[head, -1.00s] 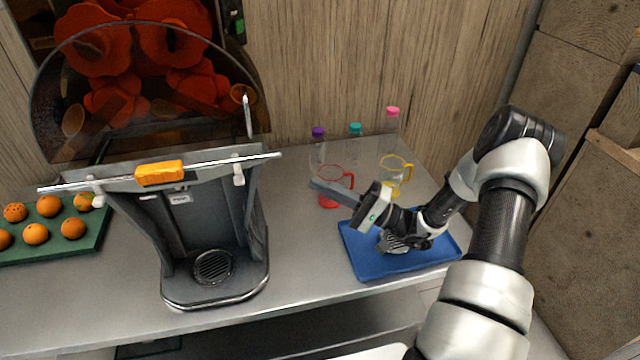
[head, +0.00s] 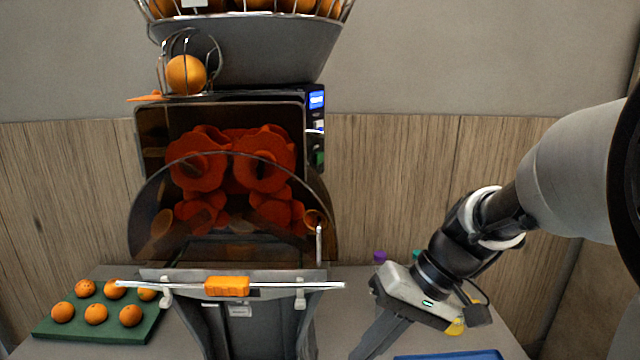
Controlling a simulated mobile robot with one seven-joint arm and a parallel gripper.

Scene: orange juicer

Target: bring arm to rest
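My arm comes in from the right edge of the head view. My gripper (head: 372,338) hangs over the right part of the counter, right of the juicer, with its fingers pointing down and to the left. The fingers look close together, but their tips run to the bottom edge of the picture, so I cannot tell whether they are open or shut. I see nothing held between the visible parts of the fingers.
The juicer (head: 240,140) stands left of my gripper, with an orange handle (head: 227,286) on its front bar. A green tray (head: 60,331) holds several oranges.

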